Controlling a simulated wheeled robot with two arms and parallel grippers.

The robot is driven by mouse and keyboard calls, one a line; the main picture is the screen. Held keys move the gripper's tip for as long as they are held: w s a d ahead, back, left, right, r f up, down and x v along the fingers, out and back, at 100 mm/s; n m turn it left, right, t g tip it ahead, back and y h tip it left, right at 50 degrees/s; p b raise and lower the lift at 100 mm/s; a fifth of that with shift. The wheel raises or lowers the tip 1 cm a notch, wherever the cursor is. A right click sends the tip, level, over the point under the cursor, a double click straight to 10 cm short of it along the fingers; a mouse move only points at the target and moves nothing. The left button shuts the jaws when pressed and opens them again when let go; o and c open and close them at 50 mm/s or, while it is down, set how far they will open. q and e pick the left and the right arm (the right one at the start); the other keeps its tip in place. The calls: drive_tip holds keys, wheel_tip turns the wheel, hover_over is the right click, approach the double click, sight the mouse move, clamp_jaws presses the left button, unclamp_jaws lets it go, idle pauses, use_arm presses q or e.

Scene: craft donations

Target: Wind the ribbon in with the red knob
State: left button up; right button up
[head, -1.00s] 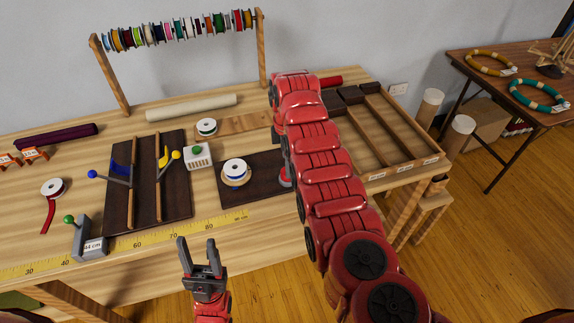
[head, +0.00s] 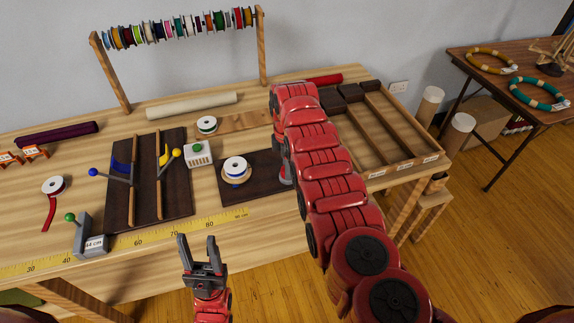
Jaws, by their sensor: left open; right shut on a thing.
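Another spool with a red ribbon tail (head: 52,187) lies at the left of the table. My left gripper (head: 197,243) is open and empty in front of the table's front edge.
A yellow measuring tape (head: 155,236) runs along the front edge. A compartment tray (head: 405,163) stands at the right.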

clamp_jaws()
drive_tip(key=shift+m, duration=0.3)
drive_tip(key=m+b, duration=0.2)
drive_tip(key=m, duration=0.2)
drive_tip(key=shift+f+m, duration=0.1)
drive_tip(key=shift+m, duration=0.2)
drive_tip(key=m+b, duration=0.2)
drive_tip(key=m, duration=0.1)
drive_tip(key=shift+w+m, duration=0.1)
drive_tip(key=shift+m, duration=0.3)
drive_tip(key=m+b, duration=0.2)
drive_tip(key=m, duration=0.1)
drive_tip(key=m+b, duration=0.2)
drive_tip(key=m, duration=0.4)
drive_tip(key=shift+m+b, duration=0.35)
drive_tip(key=shift+m, duration=0.05)
drive_tip(key=m, duration=0.2)
drive_tip(key=shift+m+b, duration=0.3)
drive_tip(key=shift+b, duration=0.1)
drive_tip(key=shift+d+m+b, duration=0.1)
drive_tip(key=shift+m+b, duration=0.3)
drive_tip(key=shift+m, duration=1.2)
